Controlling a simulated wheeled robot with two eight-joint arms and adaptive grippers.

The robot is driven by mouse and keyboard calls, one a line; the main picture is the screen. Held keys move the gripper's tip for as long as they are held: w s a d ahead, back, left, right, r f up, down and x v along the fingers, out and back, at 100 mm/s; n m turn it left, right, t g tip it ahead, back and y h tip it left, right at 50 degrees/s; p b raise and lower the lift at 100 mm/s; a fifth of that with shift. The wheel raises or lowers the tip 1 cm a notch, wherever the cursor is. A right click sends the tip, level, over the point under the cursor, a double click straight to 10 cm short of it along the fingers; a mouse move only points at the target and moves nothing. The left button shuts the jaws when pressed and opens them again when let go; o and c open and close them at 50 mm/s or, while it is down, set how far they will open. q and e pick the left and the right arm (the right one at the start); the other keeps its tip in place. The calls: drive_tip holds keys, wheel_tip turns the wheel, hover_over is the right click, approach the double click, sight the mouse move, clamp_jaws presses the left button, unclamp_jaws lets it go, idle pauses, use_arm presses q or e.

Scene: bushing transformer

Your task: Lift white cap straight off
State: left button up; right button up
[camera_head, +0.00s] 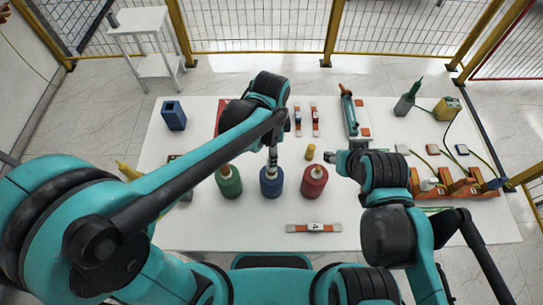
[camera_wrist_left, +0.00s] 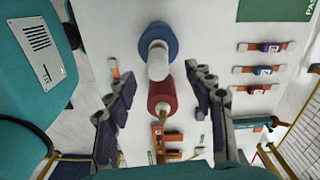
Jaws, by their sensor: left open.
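The blue bushing (camera_head: 271,184) stands upright on the white table between the green bushing (camera_head: 229,183) and the red bushing (camera_head: 314,182). In the left wrist view a white cap (camera_wrist_left: 158,64) sits over the middle of the blue bushing (camera_wrist_left: 158,42). My left gripper (camera_head: 271,158) is directly above the blue bushing, pointing down. Its fingers (camera_wrist_left: 158,95) are spread wide on either side in the wrist view, empty. The red bushing (camera_wrist_left: 162,97) also shows between them. My right gripper (camera_head: 338,160) is over the table to the right; its fingers are too small to read.
An orange rack (camera_head: 460,190) with cables stands at the right. A blue box (camera_head: 173,115), a teal tool (camera_head: 349,112) and a yellow device (camera_head: 447,108) lie farther back. A small yellow piece (camera_head: 310,152) is near my right gripper.

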use_arm(q)
wheel_tip(320, 180, down, 7)
drive_tip(key=shift+s+d+r+b, duration=0.1)
drive_tip(key=shift+s+b, duration=0.05)
drive_tip(key=shift+b, duration=0.2)
drive_tip(key=shift+c, duration=0.2)
clamp_jaws()
